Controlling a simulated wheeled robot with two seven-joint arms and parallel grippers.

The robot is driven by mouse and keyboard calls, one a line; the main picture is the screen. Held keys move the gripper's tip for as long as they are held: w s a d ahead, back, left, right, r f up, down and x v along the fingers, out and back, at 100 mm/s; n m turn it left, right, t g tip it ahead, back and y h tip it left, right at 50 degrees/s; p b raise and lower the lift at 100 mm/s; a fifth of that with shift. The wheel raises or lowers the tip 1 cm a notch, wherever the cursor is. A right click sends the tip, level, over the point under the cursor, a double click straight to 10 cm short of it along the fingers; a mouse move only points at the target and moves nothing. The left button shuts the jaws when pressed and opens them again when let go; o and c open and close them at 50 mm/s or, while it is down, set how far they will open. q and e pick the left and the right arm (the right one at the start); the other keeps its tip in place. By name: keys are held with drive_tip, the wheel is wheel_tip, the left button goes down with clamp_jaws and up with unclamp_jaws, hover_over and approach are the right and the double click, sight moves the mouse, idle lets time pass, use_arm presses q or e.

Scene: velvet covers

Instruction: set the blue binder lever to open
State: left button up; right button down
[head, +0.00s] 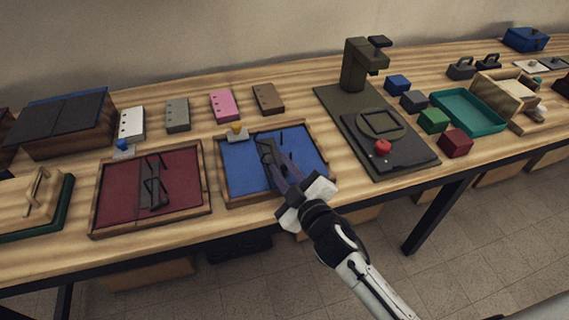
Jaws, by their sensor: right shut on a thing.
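The blue binder (240,163) lies in a wooden-rimmed tray at the middle of the table. A dark ring mechanism runs along its middle, with thin dark rings (265,147) at its far part. My right gripper (276,176) reaches in from the lower right and is shut at the near end of this mechanism, where the lever seems to be. The fingers hide the lever, so its position cannot be told. My left gripper is not in view.
A red binder (118,192) in a like tray lies to the left. Several small blocks, such as a pink one (223,106), stand behind. A dark press-like stand (360,68) with a red knob (383,147) is at the right. A teal tray (468,112) lies beyond it.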

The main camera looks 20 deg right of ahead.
drive_tip(key=shift+s+d+f+n, duration=0.1)
drive_tip(key=shift+d+f+n, duration=0.1)
drive_tip(key=shift+f+n, duration=0.15)
drive_tip(key=c, duration=1.6)
unclamp_jaws()
drive_tip(key=shift+o, duration=0.4)
drive_tip(key=shift+a+r, duration=0.1)
drive_tip(key=shift+r, duration=0.05)
drive_tip(key=v, duration=1)
drive_tip(key=shift+b, duration=0.3)
